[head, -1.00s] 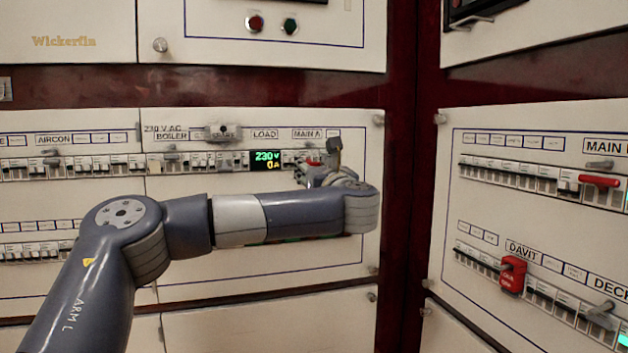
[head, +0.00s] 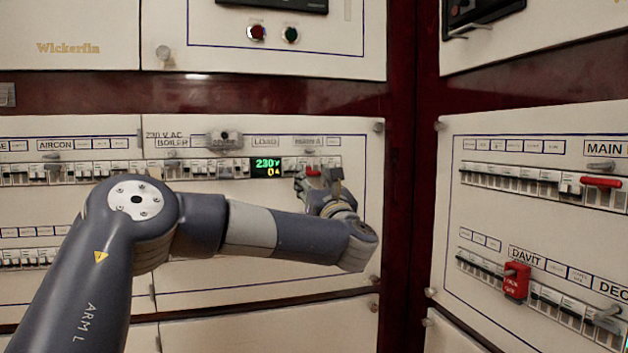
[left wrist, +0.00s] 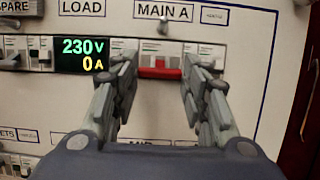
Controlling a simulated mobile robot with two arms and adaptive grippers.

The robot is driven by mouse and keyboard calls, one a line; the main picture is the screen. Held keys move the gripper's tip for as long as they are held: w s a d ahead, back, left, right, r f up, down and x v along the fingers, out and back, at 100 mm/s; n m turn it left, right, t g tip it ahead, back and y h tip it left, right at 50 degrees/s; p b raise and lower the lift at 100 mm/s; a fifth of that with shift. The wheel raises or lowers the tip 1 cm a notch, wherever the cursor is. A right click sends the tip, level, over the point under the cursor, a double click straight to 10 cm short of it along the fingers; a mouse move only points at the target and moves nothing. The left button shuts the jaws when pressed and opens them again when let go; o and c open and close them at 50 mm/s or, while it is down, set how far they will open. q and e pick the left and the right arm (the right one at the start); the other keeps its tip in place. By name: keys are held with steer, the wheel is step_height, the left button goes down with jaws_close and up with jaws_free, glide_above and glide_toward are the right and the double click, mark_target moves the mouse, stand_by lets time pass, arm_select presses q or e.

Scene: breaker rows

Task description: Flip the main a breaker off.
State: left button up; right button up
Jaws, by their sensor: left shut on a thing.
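The main a breaker (left wrist: 160,66) has a wide red handle and sits below the MAIN A label in the left wrist view. In the head view its red handle (head: 313,172) shows at the right end of the upper row on the middle panel. My left gripper (left wrist: 160,62) has one finger on each side of the handle and is shut on it; in the head view the gripper (head: 318,181) partly covers the breaker. The exact contact is hard to see. The handle appears low in its housing. My right gripper is out of view.
A green and yellow display (left wrist: 84,53) left of the breaker reads 230 V and 0 A. A grey knob (left wrist: 163,23) sticks out above the breaker. The right panel has another red-handled breaker (head: 601,182) and a red lockout (head: 516,281) by DAVIT.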

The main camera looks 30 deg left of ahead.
arm_select(q)
steer(key=shift+f, duration=0.15)
steer(key=shift+c, duration=0.2)
steer(key=o, duration=1)
steer(key=shift+o, duration=0.4)
steer(key=v, duration=1.2)
steer(key=shift+d, duration=0.15)
